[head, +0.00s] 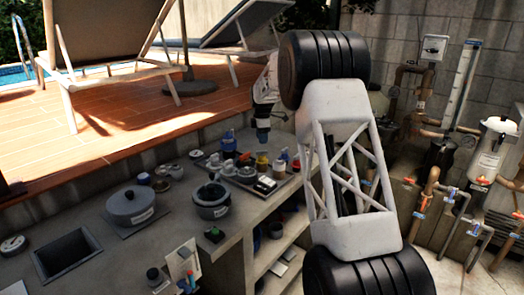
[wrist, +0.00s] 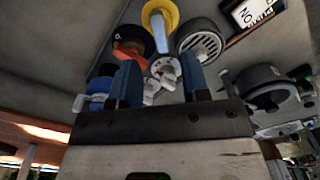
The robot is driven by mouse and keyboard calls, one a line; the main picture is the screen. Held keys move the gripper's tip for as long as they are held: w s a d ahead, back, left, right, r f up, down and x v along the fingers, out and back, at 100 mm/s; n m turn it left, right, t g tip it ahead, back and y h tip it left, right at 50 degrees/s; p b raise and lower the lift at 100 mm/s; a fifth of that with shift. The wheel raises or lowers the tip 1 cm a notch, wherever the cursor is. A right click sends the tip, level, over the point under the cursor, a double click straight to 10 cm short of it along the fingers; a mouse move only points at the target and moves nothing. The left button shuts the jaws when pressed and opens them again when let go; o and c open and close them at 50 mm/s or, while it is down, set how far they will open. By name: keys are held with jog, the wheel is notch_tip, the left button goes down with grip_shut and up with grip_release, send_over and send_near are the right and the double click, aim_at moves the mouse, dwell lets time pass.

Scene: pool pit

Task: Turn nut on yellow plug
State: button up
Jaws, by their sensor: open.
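A yellow plug (wrist: 160,18) with a pale stem shows at the top middle of the wrist view. In the head view, a small yellow item (head: 262,162), likely the same plug, stands among the fittings on the counter. I cannot make out its nut clearly. My gripper (wrist: 160,64) is open, its two blue fingers apart. White fittings (wrist: 165,72) show between the fingers, and I cannot tell whether they touch them. The yellow plug lies beyond the fingertips in the picture.
Close around are an orange and black fitting (wrist: 131,48), a blue fitting (wrist: 99,98) and a round grey grille (wrist: 200,42). A grey lidded pot (head: 130,205) and another pot (head: 210,200) stand left on the counter. Pipes and valves (head: 425,195) are at the right.

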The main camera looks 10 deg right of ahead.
aim_at(262, 151)
jog(key=shift+f, duration=3.1)
grip_shut()
